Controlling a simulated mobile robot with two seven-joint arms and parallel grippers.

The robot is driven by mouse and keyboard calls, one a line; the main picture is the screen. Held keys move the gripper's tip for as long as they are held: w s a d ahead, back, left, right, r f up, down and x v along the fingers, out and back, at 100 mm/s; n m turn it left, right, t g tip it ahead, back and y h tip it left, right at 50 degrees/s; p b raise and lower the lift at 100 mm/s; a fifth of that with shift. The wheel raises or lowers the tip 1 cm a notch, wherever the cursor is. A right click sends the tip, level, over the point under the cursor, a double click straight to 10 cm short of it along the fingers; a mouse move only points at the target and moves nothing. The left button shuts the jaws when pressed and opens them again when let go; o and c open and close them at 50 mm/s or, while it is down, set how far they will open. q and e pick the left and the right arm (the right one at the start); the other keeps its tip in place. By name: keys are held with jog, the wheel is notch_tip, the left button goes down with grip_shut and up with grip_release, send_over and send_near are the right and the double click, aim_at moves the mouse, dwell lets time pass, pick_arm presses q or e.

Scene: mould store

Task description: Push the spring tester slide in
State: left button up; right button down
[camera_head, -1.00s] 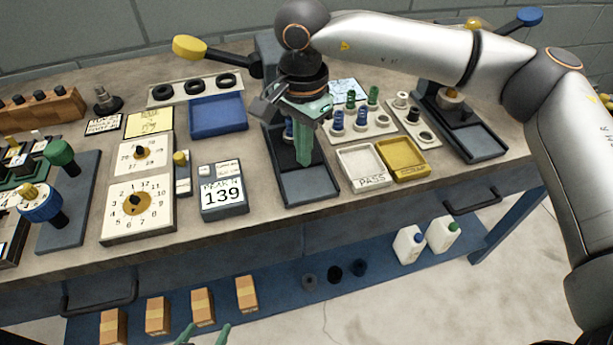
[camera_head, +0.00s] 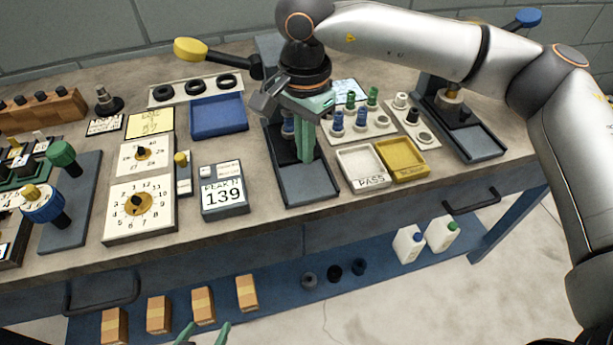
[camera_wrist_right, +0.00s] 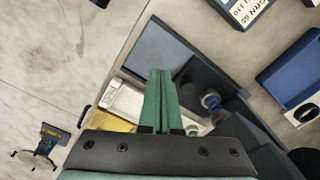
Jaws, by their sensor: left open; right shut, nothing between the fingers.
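The spring tester (camera_head: 256,50) is a dark press with a yellow-knobbed lever. Its slide (camera_head: 308,185), a grey-blue plate in a dark frame, extends towards the bench's front edge. It also shows in the right wrist view (camera_wrist_right: 165,45). A blue-ended spring piece (camera_wrist_right: 211,101) stands further in on the tester. My right gripper (camera_head: 306,160) is shut and empty, its green fingers pointing down over the inner end of the slide; I cannot tell whether they touch it. The gripper and wrist hide part of the tester. My left gripper (camera_head: 205,335) is open at the bottom edge, its green fingertips apart.
A readout box (camera_head: 223,195) showing 139 stands left of the slide. A white PASS tray (camera_head: 364,182) and yellow tray (camera_head: 404,172) stand close on its right. A spring rack (camera_head: 362,126) is behind them. A similar press (camera_head: 484,141) stands further right.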

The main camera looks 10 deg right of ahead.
jog(key=s+r+p, duration=0.3)
jog(key=r, duration=0.4)
jog(key=shift+p, duration=0.3)
dwell(0.3)
dwell(0.5)
